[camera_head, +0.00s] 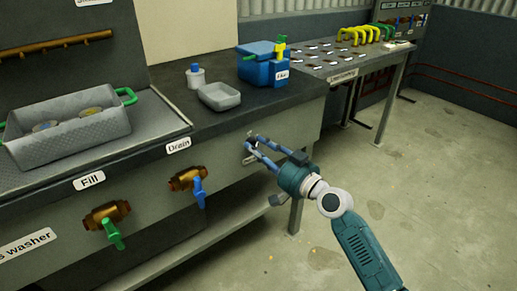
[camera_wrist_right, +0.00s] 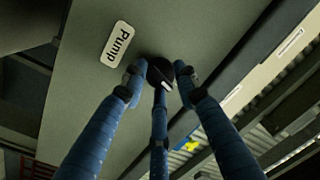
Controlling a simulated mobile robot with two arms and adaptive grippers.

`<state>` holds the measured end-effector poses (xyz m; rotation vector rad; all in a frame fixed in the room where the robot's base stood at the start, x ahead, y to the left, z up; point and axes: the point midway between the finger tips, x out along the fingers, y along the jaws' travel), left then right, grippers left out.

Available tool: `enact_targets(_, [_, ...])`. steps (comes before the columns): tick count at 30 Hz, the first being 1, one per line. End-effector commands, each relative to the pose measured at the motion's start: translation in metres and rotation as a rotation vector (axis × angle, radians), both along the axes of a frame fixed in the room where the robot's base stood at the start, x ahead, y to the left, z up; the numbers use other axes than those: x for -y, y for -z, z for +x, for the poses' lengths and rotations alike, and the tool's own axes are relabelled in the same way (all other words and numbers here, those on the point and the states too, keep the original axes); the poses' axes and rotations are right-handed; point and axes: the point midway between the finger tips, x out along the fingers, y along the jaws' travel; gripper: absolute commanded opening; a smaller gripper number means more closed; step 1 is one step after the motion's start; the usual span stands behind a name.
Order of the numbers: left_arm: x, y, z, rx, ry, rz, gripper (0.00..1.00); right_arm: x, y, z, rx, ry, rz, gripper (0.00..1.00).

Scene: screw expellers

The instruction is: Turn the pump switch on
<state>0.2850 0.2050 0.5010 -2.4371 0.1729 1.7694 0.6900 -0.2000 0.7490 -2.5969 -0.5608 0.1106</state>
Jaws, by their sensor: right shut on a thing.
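The pump switch is a dark round knob (camera_wrist_right: 160,68) on the grey front panel, beside the white "Pump" label (camera_wrist_right: 117,43) in the right wrist view. My right gripper (camera_wrist_right: 158,76) has its blue fingers around the knob and is shut on it. In the head view my right gripper (camera_head: 253,143) reaches the panel below the counter edge, and its fingers mostly hide the knob. Which way the knob is turned cannot be made out clearly. My left gripper is not in view.
Left along the panel are a drain valve with a blue handle (camera_head: 199,190) and a fill valve with a green handle (camera_head: 114,232). A grey basket (camera_head: 68,141), a small tray (camera_head: 219,96) and a blue box (camera_head: 258,66) stand on top. The floor at right is clear.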

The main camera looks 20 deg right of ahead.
Motion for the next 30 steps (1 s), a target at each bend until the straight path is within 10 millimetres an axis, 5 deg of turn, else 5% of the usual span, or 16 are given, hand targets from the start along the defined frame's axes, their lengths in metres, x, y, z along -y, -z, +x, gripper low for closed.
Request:
enact_targets(18, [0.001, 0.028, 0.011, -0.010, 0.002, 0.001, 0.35, 0.000, 0.000, 0.000, -0.188, 0.002, 0.520, 0.03])
enact_targets(30, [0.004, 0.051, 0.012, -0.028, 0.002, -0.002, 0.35, 0.000, 0.001, 0.000, -0.251, 0.002, 0.695, 0.03])
